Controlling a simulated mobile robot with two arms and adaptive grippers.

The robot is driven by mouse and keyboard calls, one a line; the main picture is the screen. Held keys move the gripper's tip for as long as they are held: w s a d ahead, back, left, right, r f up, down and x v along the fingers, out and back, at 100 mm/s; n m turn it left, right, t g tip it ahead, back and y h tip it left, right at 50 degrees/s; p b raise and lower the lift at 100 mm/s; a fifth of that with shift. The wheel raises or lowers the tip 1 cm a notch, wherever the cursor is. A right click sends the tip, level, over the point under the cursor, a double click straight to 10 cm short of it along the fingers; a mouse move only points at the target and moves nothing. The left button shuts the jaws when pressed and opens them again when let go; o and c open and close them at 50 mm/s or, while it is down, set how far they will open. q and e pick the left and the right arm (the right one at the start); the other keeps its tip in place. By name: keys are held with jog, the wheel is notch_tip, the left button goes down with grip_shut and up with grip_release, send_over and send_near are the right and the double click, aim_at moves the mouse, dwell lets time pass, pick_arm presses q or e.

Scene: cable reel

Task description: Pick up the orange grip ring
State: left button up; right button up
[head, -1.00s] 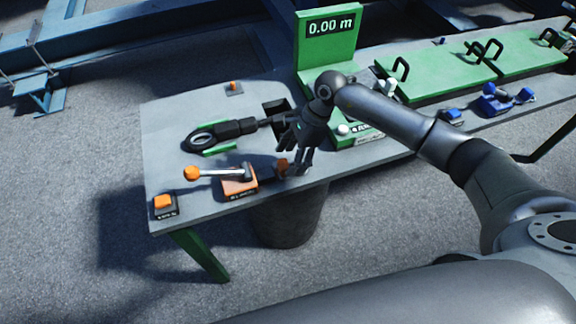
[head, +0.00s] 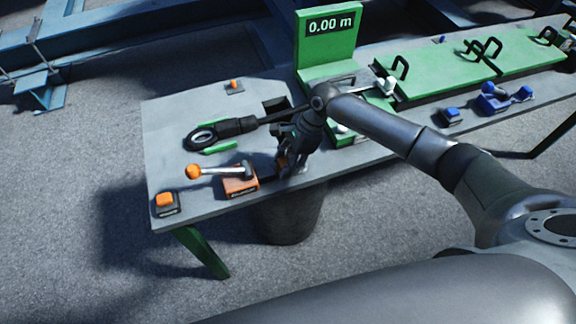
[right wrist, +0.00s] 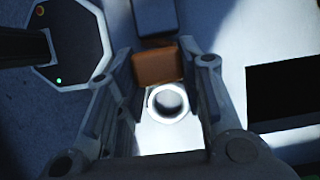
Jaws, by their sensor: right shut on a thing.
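The orange grip ring (right wrist: 157,66) shows in the right wrist view as an orange block-like piece between my fingertips. A pale round ring shape (right wrist: 169,103) shows just beside it. My left gripper is not in view.
An orange-knobbed lever (head: 213,171) stands on its orange block (head: 240,182), close left of the gripper. A black tool with a loop (head: 203,136) lies behind. A green display stand (head: 330,62) is at the back. An orange button (head: 165,200) sits at the near left corner.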

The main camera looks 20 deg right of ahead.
jog(key=shift+r, duration=0.2)
jog(key=shift+r+b, duration=0.55)
jog(key=shift+w+r+b, duration=0.1)
jog(key=shift+r+b, duration=0.4)
jog(key=shift+r, duration=0.2)
jog(key=s+r+b, duration=0.3)
jog(key=s+r, duration=0.7)
jog(key=s, duration=0.4)
jog(key=shift+d, duration=0.2)
jog(key=shift+r, duration=0.15)
notch_tip(320, 180, up, 5)
jog(key=shift+s+r+p, duration=0.1)
jog(key=shift+p, duration=1.05)
